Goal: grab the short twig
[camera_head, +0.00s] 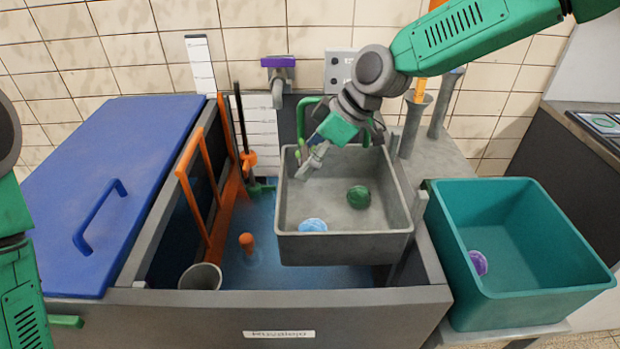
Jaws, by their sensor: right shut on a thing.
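My right arm reaches in from the upper right. Its gripper (309,163) is over the left back part of the grey tray (344,247), near the tray's back wall. The gripper is shut on a small, thin thing, which I take to be the short twig; the fingers mostly hide it and its outline is unclear. In the tray, apart from the gripper, lie a dark green ball-like thing (358,197) and a light blue one (312,225).
The tray sits over an open basin with a blue bottom (262,215). Left are an orange frame (192,205) and a blue lid (85,190) with a handle. A teal bin (530,240) holding a purple ball (478,263) stands right. A tap (278,82) is behind.

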